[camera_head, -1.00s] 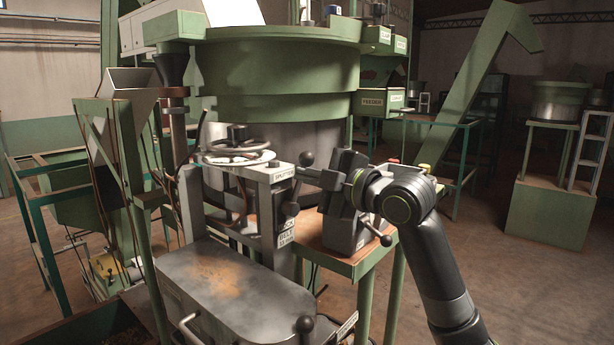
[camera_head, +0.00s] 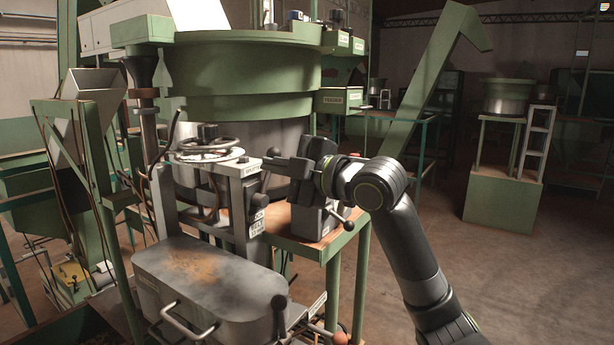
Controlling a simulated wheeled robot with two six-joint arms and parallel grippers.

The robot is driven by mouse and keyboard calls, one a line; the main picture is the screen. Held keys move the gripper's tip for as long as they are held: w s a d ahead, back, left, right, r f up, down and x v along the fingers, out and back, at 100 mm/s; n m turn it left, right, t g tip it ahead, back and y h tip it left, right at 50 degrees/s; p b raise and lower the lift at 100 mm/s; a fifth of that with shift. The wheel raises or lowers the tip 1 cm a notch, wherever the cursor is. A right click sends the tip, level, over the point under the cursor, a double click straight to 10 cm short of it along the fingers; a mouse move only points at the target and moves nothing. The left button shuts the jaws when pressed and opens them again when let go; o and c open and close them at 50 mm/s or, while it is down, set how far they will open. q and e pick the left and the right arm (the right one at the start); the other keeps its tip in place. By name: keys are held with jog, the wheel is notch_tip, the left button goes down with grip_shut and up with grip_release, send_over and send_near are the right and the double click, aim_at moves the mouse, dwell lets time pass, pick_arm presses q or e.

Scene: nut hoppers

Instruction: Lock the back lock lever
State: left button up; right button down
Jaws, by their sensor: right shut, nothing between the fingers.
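The back lock lever (camera_head: 265,183) stands on the grey post beside the handwheel, with a dark ball knob (camera_head: 273,153) at its upper end and a dark hub lower down. My right gripper (camera_head: 268,162) comes in from the right, its fingers shut and empty. Its fingertips are at the lever just below the knob; I cannot tell whether they touch it. They hide part of the lever's shaft. A front lever with a dark knob (camera_head: 279,303) stands upright beside the grey lid. My left gripper is not in view.
A grey lid (camera_head: 205,280) with a handle lies in front of the post. A handwheel (camera_head: 208,150) is left of it. A small machine with a ball-ended handle (camera_head: 347,225) stands on a green table (camera_head: 318,247) under my right arm. Open floor lies right.

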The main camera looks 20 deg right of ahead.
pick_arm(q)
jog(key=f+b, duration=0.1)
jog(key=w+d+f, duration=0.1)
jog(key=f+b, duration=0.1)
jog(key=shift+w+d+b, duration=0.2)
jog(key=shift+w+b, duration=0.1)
pick_arm(e)
jog(key=s+d, duration=0.5)
jog(key=shift+f, duration=0.3)
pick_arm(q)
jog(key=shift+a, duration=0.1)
pick_arm(e)
jog(key=shift+s+a, duration=0.1)
jog(key=shift+a, duration=0.05)
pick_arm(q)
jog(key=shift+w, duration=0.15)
